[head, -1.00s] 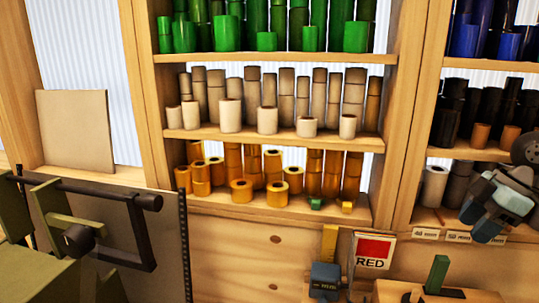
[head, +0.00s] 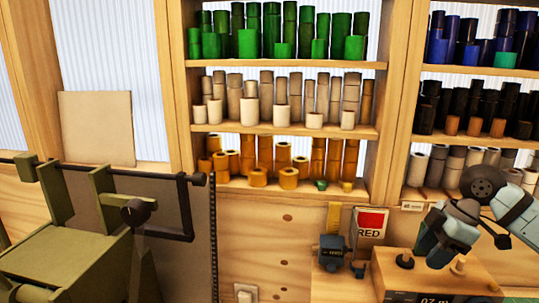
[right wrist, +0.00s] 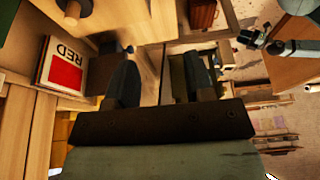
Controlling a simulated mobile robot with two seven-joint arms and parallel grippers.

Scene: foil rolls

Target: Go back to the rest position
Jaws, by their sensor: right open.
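My right gripper (head: 440,240) hangs at the right of the head view, in front of the shelves and above a wooden box. In the right wrist view its two dark fingers (right wrist: 160,82) stand apart with nothing between them.
Shelves hold green (head: 246,43), cream (head: 249,112) and orange (head: 288,178) rolls. An olive machine (head: 60,262) with a black bar fills the lower left.

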